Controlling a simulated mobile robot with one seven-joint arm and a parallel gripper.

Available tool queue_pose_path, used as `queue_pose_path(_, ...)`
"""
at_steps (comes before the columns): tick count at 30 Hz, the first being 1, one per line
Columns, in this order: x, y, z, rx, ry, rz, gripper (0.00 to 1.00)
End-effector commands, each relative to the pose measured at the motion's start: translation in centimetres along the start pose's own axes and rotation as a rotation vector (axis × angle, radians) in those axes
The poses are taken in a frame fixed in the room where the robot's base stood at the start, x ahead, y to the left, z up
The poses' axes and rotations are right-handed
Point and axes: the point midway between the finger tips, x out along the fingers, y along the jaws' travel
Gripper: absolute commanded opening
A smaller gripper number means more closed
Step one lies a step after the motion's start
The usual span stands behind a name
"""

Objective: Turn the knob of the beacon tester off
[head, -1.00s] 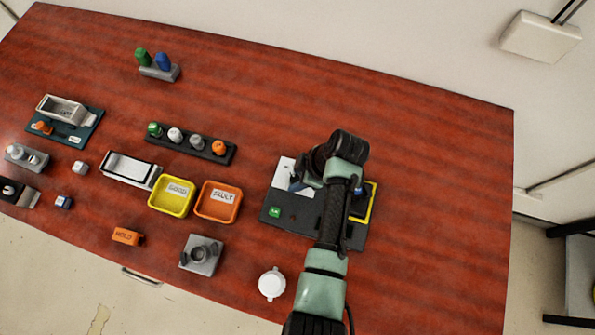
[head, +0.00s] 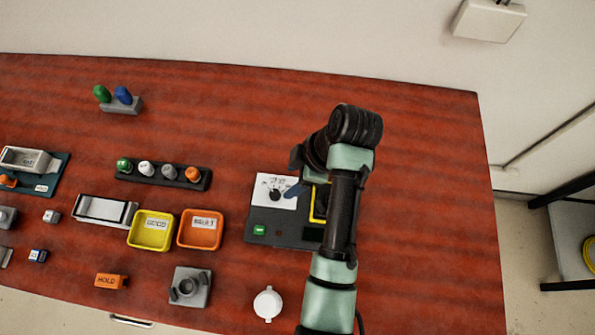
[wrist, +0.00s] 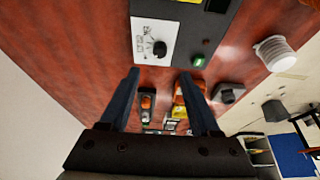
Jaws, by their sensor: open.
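The beacon tester (head: 262,222) is a dark flat box on the red-brown table, with a white dial plate (head: 263,184), a green button (head: 260,230) and a yellow-edged part beside my arm. Its black knob (head: 275,194) sits on the white plate; the knob also shows in the wrist view (wrist: 159,48). My gripper (head: 293,189) is over the tester, just right of the knob in the head view. In the wrist view my gripper (wrist: 160,77) is open and empty, and the knob lies beyond the fingertips. My arm hides the tester's right part.
A yellow tray (head: 133,232) and an orange tray (head: 219,235) stand left of the tester. A white lidded pot (head: 267,304) and a grey socket block (head: 190,288) are in front. A rack of coloured caps (head: 162,178) lies behind the trays. The table's right side is clear.

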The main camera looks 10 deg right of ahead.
Motion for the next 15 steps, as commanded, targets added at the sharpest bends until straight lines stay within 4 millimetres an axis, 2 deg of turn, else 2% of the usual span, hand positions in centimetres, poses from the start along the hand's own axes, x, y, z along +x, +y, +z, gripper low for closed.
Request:
queue_pose_path(6,-2.1,0.0,0.0,-0.001,0.0,0.0,0.63)
queue_pose_path(15,-2.4,0.0,0.0,0.0,0.0,-0.001,0.63)
